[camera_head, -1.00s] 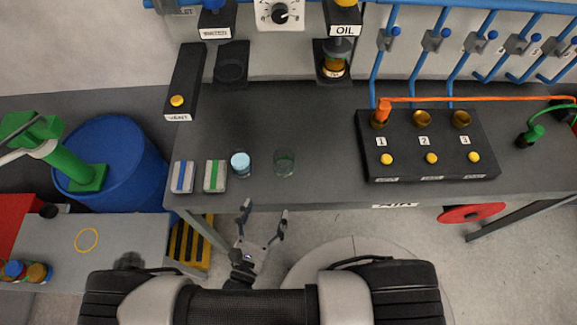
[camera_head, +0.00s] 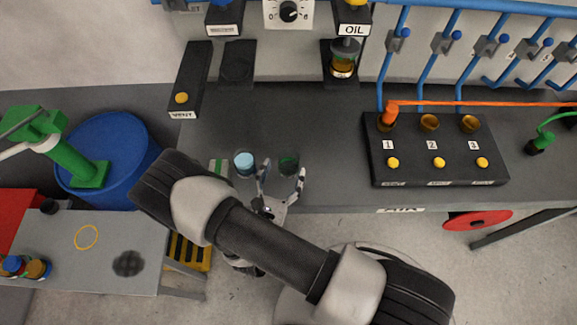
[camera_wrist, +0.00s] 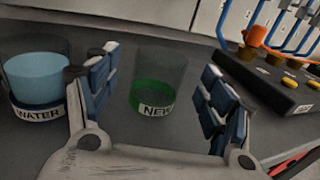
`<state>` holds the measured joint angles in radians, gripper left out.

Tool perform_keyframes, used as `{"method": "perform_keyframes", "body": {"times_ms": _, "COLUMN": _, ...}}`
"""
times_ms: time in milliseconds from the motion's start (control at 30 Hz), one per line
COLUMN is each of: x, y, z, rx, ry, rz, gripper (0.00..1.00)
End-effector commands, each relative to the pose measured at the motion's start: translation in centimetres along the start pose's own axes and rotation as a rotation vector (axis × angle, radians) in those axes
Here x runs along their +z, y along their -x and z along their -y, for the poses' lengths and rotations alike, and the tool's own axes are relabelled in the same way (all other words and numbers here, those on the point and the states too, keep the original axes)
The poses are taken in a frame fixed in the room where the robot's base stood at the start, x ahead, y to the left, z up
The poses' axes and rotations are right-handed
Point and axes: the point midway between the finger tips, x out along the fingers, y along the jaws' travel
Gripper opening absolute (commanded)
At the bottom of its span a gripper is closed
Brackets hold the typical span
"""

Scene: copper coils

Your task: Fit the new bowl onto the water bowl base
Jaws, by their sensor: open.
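The new bowl (camera_head: 289,160) is a clear glass cup with a green bottom, upright near the bench's front edge. In the wrist view the bowl (camera_wrist: 158,80) shows a "NEW" label. My gripper (camera_head: 282,172) is open and empty at the bench edge, just in front of it. In the wrist view the bowl appears between the spread fingers of my gripper (camera_wrist: 158,72); I cannot tell whether they reach around it. The water bowl (camera_head: 244,163), holding light blue liquid, stands just left; its label (camera_wrist: 38,113) reads "WATER". A dark, empty stand (camera_head: 236,68), possibly the water bowl base, is at the back left.
A black block with three numbered sockets (camera_head: 435,165) is at right, an orange plug and cable in socket 1. The oil unit (camera_head: 342,62) stands at the back. A green-striped block (camera_head: 218,166) is partly hidden by my arm. The bench middle (camera_head: 290,115) is clear.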

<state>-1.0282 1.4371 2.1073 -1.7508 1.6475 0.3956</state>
Motion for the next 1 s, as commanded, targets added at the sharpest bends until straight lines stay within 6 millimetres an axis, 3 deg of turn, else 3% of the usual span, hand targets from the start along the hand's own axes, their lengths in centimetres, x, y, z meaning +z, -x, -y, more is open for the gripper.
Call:
{"method": "perform_keyframes", "body": {"times_ms": 233, "x": 0.3, "y": -3.6, "z": 0.2, "rx": -0.006, "ry": -0.002, "rz": 0.0, "gripper": 0.74}}
{"method": "perform_keyframes", "body": {"times_ms": 567, "x": 0.4, "y": -4.3, "z": 0.1, "rx": -0.002, "ry": 0.0, "rz": 0.0, "gripper": 0.74}}
{"method": "perform_keyframes", "body": {"times_ms": 1000, "x": 0.4, "y": -4.2, "z": 0.1, "rx": -0.002, "ry": 0.0, "rz": -0.001, "gripper": 0.45}}
